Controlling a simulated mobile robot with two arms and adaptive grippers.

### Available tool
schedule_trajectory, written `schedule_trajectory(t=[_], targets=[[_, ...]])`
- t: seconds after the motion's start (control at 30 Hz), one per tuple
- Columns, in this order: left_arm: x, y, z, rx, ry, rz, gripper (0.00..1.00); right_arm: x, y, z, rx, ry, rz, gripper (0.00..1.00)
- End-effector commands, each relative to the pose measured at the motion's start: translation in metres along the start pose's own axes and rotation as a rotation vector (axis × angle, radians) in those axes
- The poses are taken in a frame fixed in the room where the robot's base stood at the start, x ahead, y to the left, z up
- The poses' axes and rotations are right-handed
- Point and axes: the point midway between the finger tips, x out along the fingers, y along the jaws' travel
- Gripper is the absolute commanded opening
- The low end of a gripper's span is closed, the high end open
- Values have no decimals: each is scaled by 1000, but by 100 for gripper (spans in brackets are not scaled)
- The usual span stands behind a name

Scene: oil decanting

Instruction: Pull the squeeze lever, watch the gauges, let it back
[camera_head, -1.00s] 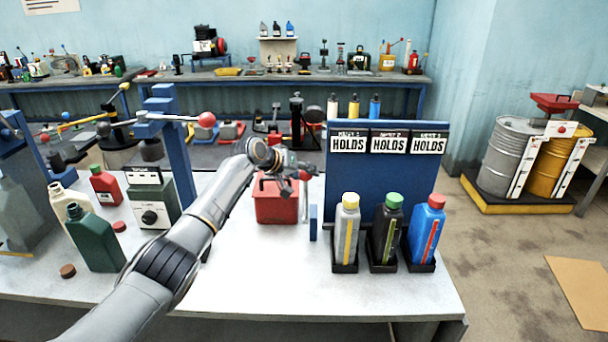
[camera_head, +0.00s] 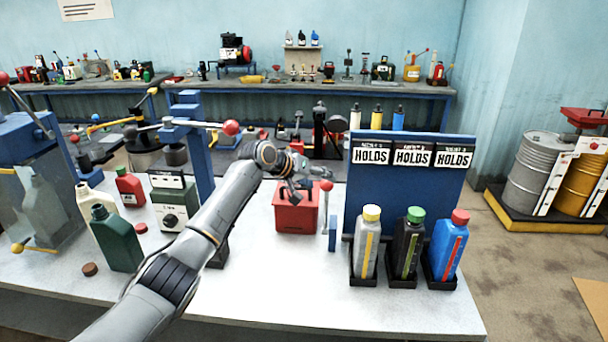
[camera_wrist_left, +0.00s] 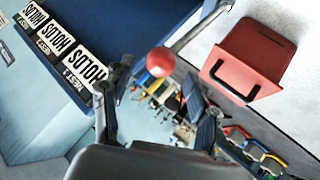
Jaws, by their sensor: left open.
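The squeeze lever shows as a thin rod with a red ball knob (camera_head: 326,185), upright to the left of the blue panel. My left gripper (camera_head: 304,180) is open just left of the knob, above the red box. In the left wrist view the red knob (camera_wrist_left: 160,62) appears between and beyond the two open fingers (camera_wrist_left: 158,112); contact cannot be told. The gauges appear to be coloured strips on three bottles: a grey one (camera_head: 361,262), a black one (camera_head: 404,262) and a blue one (camera_head: 442,262). My right gripper is not in view.
The blue panel (camera_head: 400,190) carries three HOLDS signs. A blue press post (camera_head: 198,165) with another red knob, a green bottle (camera_head: 122,246) and a grey-green device (camera_head: 176,204) stand left. The front tabletop (camera_head: 290,290) is clear.

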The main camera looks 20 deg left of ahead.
Motion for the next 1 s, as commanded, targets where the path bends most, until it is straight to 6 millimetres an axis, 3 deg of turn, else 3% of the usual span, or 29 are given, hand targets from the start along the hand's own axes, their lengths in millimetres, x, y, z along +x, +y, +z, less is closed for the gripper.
schedule_trajectory(t=[0.2, 0.4, 1.0], targets=[[-42, 0, 0, 4, 2, -2, 59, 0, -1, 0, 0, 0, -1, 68], [-65, 1, 0, 3, -1, -1, 59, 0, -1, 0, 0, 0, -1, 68], [-69, 1, 3, 4, -5, -2, 59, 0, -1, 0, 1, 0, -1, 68]])
